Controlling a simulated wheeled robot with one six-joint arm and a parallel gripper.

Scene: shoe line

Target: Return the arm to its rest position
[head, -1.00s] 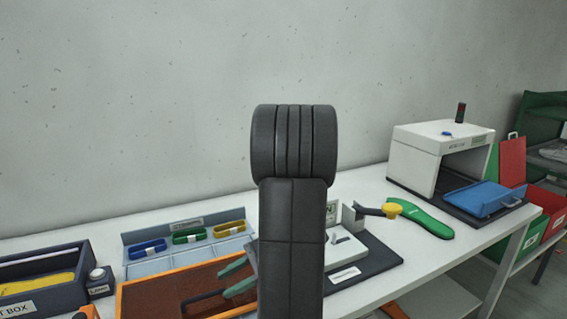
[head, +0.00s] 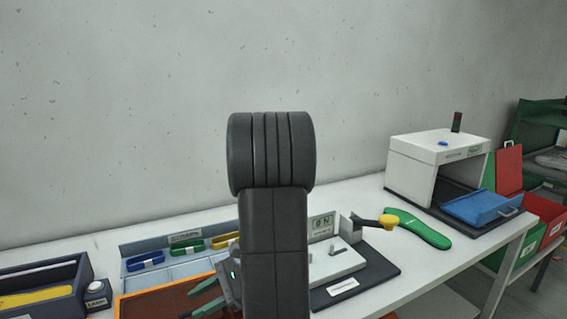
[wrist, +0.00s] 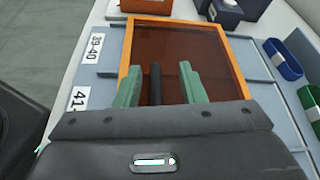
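My gripper (head: 206,295) has two green fingers and shows at the lower middle of the head view, beside my dark arm. In the wrist view my gripper (wrist: 160,82) has its fingers apart. A dark bar (wrist: 155,84) shows between them, and I cannot tell whether they touch it. An orange-framed tray with a brown floor (wrist: 190,45) lies ahead of the fingers; its frame also shows in the head view (head: 122,305). My arm hides part of the bench in the head view.
A blue-grey organiser (head: 130,250) holds blue, green and yellow pieces. A dark box (head: 70,285) stands left. Right of my arm are a white fixture (head: 335,262), a green insole-shaped piece (head: 425,232) with a yellow-knobbed tool, and a white machine (head: 410,160) with a blue tray (head: 478,207).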

